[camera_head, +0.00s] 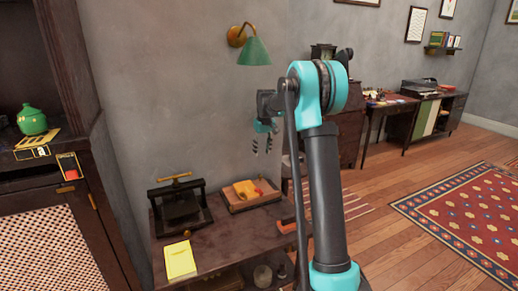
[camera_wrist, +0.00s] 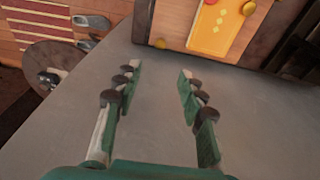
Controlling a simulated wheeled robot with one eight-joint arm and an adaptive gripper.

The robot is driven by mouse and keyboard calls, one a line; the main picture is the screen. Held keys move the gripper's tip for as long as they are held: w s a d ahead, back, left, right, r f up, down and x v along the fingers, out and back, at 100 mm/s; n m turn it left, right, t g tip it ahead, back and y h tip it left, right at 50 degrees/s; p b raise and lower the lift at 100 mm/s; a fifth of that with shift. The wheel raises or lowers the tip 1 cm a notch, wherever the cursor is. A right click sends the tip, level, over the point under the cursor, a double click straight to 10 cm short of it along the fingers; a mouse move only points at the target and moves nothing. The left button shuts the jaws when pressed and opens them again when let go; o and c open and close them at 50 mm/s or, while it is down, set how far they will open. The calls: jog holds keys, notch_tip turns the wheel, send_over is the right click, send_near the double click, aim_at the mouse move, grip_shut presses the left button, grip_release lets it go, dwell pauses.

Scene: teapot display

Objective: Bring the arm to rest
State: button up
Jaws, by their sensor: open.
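My gripper (camera_head: 262,142) hangs open and empty in the head view, in front of the grey wall and above the low dark table (camera_head: 225,238). Its two fingers also show spread apart in the wrist view (camera_wrist: 158,92), with nothing between them. My teal and dark grey arm rises at the middle of the head view and bends at a high elbow. A green teapot (camera_head: 33,121) stands on the dark cabinet's shelf at the far left, well away from my gripper.
The table bears a black press (camera_head: 180,202), a wooden tray (camera_head: 232,205) and a yellow pad (camera_head: 180,261). A green wall lamp (camera_head: 254,52) is above my gripper. Desks line the back right. A red rug (camera_head: 458,215) lies on open floor at right.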

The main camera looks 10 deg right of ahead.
jog(key=s+d+f+m+t, duration=0.1)
jog(key=s+f, duration=0.3)
jog(key=s, duration=1.1)
jog(key=s+d+f+m, duration=0.1)
jog(key=s+f, duration=0.3)
jog(key=s, duration=1)
jog(key=s+d+f+m+t, duration=0.1)
jog(key=s+d+f, duration=0.2)
jog(key=s, duration=1.2)
jog(key=shift+s+d+f+m+t, duration=0.2)
jog(key=shift+s+f+m+t, duration=0.15)
jog(key=shift+f, duration=0.1)
jog(key=shift+o, duration=0.6)
